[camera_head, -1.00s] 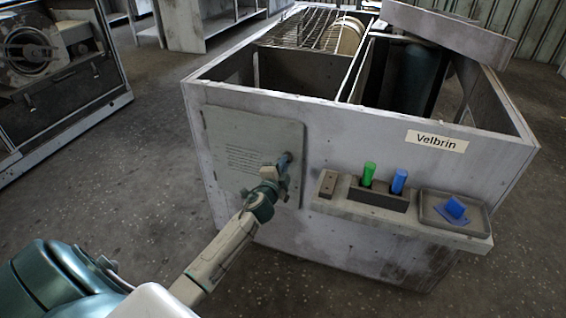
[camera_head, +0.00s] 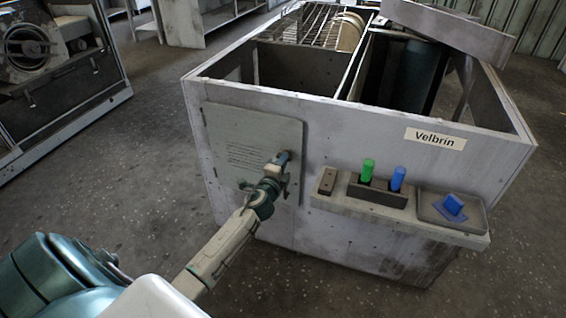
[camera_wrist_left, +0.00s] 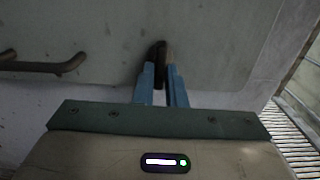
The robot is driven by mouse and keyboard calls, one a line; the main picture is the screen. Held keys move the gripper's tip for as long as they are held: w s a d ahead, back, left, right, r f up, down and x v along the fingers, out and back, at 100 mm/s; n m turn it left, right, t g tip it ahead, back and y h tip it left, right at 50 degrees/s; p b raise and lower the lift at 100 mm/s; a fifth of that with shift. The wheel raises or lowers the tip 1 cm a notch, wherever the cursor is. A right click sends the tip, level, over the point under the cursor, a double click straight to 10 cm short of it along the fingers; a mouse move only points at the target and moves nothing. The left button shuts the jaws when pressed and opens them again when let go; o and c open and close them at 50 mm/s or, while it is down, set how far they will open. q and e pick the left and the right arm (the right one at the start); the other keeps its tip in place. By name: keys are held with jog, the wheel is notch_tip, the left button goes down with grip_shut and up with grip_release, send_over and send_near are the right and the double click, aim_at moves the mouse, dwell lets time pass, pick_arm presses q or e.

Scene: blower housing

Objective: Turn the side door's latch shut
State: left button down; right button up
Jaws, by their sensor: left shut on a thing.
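The side door (camera_head: 245,140) is a grey panel with small print on the front of the grey housing, and it looks flush with the wall. My left gripper (camera_head: 284,160) is at the door's right edge, shut on the latch. In the left wrist view the blue fingers (camera_wrist_left: 162,85) pinch the dark latch (camera_wrist_left: 160,56), which stands out from the panel. The latch's base is partly hidden by the fingers. A dark bar handle (camera_wrist_left: 45,66) on the door shows at the left of that view. My right gripper is not in view.
A shelf (camera_head: 400,222) juts from the housing right of the door. It carries a block with a green cylinder (camera_head: 367,171) and a blue cylinder (camera_head: 397,178), and a tray (camera_head: 478,216) with a blue piece. The housing's top (camera_head: 300,95) is open.

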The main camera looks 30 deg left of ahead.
pick_arm(q)
jog(key=c, duration=1.5)
grip_release()
jog(key=v, duration=1.1)
jog(key=shift+f+b, duration=0.1)
jog(key=shift+b, duration=0.2)
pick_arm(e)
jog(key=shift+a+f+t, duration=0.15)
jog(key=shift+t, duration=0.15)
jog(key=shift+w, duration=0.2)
